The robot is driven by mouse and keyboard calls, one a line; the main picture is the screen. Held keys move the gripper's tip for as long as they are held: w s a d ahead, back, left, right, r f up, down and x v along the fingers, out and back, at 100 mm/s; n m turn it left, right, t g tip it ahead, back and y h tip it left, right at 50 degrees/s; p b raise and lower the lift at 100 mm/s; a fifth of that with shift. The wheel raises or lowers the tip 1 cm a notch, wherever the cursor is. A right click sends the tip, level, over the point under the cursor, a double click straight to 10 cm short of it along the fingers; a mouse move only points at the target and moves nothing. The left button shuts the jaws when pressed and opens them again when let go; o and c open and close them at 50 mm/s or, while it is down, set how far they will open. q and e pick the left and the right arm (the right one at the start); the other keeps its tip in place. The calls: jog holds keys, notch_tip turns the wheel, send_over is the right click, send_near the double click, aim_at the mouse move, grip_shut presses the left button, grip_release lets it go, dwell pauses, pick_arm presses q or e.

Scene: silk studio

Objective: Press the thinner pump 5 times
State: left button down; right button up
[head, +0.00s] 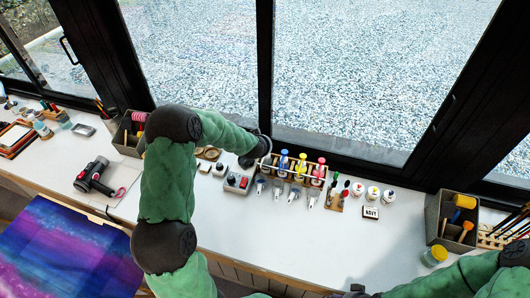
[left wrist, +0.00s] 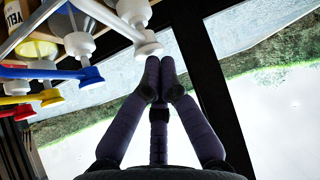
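A wooden rack (head: 290,178) of pump bottles stands by the window, with blue, yellow and red ones showing in the head view. In the left wrist view, a white pump head (left wrist: 148,45) is right at my left fingertips (left wrist: 160,68); it may be the thinner pump, but I read no label. Blue (left wrist: 90,76), yellow (left wrist: 51,98) and red (left wrist: 24,112) pump heads are beside it. My left gripper (head: 262,146) is at the rack's left end, fingers together; I cannot tell whether they touch the white head. My right gripper (head: 357,291) is barely visible at the bottom edge.
A control box (head: 237,183) with a red button is left of and in front of the rack. Small tools (head: 278,187) lie before it. White jars (head: 373,193) stand to the right, then a grey bin (head: 450,215). The front middle of the white table (head: 285,240) is clear.

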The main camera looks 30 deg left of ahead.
pick_arm(q)
jog(key=shift+f, duration=0.35)
jog(key=shift+s+r, duration=0.1)
jog(key=shift+r+p, duration=1.2)
jog(key=shift+r, duration=0.1)
notch_tip(320, 180, up, 6)
jog(key=p, duration=0.6)
jog(key=shift+p, duration=0.3)
dwell(1.4)
